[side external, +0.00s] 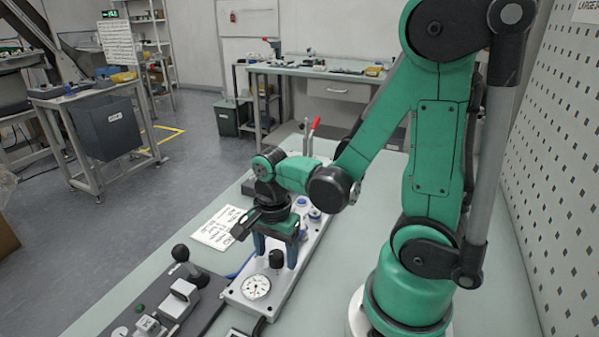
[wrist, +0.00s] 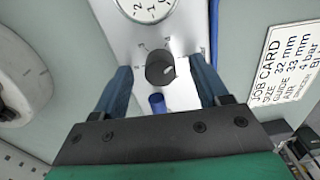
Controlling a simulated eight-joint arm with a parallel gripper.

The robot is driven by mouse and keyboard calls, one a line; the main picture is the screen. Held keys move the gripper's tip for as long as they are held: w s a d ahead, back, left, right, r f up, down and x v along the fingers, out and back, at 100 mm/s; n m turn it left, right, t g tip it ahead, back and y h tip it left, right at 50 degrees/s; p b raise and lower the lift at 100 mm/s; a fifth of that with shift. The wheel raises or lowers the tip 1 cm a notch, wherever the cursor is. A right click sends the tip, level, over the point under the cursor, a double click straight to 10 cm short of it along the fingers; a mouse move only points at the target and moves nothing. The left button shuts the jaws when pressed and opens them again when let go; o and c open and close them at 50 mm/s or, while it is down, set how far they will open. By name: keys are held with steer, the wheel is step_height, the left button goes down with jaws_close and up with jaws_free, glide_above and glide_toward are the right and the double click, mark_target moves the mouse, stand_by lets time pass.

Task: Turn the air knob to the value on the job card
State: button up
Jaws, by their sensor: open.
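The air knob (wrist: 160,68) is round and black, on a pale panel with small marks around it. A light mark shows on its right side in the wrist view. It also shows in the side view (side external: 276,259), beside the gauge (side external: 256,287), whose white dial (wrist: 149,6) is cut off in the wrist view. My gripper (side external: 275,257) is open, its two blue fingers either side of the knob, with gaps visible in the wrist view. The job card (wrist: 284,66) is tilted and partly cut off; "22 mm", "33 mm" and "4 bar" seem readable.
A blue cylinder (wrist: 157,103) stands close to the knob. A black-knobbed lever device (side external: 180,253) is left of the panel. A red-handled lever (side external: 314,127) rises behind my wrist. The pale bench is bare left of the job card (side external: 217,228).

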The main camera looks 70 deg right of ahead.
mark_target(276, 254)
jaws_close()
steer(key=shift+n, duration=2.3)
jaws_free()
steer(key=shift+r, duration=0.1)
steer(key=shift+r, duration=2.7)
